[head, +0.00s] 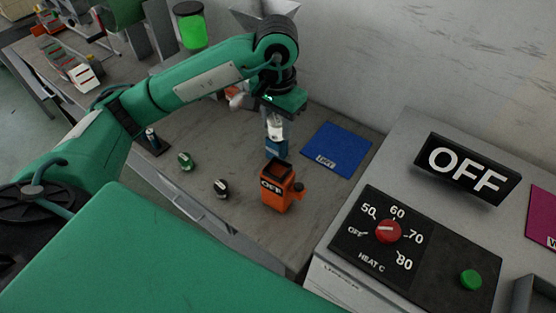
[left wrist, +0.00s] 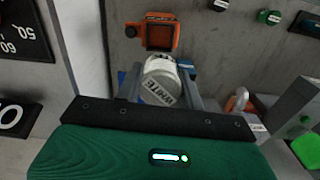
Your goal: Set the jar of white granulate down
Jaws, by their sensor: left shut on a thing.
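My left gripper (head: 276,146) is shut on the jar of white granulate (head: 275,129). In the left wrist view the jar (left wrist: 160,70) is between the fingers, with a pale round top and a label reading WHITE. In the head view the jar is behind the orange device and left of the blue mat (head: 345,145), which looks empty. Whether the jar's base touches the bench is hidden. My right gripper is in neither view.
The orange device (head: 273,201) marked OFF stands close in front of the jar.

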